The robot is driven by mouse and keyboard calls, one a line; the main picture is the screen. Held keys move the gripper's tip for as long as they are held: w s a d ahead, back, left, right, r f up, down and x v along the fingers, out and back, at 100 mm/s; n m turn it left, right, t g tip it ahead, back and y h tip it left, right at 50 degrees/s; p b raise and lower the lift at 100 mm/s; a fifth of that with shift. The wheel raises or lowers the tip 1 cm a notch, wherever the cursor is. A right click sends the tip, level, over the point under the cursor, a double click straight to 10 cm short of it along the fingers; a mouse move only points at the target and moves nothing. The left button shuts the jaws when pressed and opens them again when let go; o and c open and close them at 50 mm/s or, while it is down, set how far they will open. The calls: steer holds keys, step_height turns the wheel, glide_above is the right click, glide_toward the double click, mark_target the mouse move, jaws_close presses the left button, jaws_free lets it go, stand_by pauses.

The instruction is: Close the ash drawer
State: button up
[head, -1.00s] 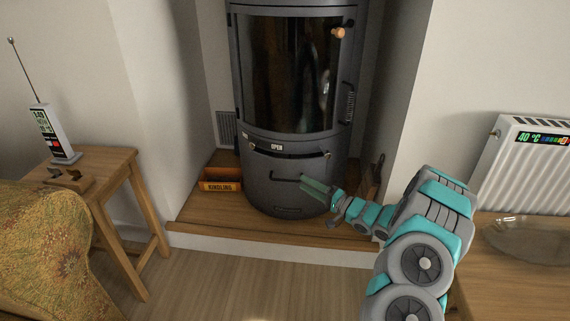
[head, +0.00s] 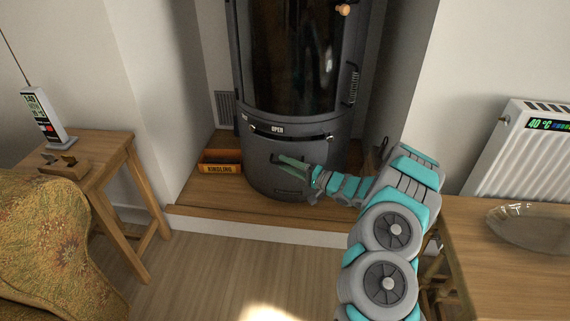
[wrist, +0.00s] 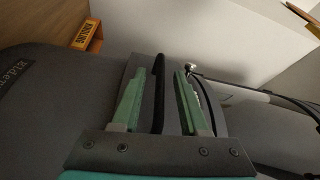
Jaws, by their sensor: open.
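The ash drawer (wrist: 137,62) is in the lower front of the dark grey stove (head: 262,175). In the wrist view its front stands out from the stove body. Its black bar handle (wrist: 157,82) runs between my two green fingers. My gripper (head: 281,161) is open at the drawer front, with one finger on each side of the handle and gaps visible beside it. It also shows in the wrist view (wrist: 159,74). In the head view my fingers cover part of the drawer front and handle.
A kindling box (head: 221,167) stands left of the stove on the wooden hearth (head: 215,200). A side table (head: 90,150) is at left. A wooden table (head: 515,270) with a glass dish (head: 535,225) is at right. Floor before the hearth is clear.

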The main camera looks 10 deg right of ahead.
steer(key=shift+w+a, duration=0.25)
steer(key=shift+a, duration=0.05)
jaws_close()
stand_by(0.3)
stand_by(1.1)
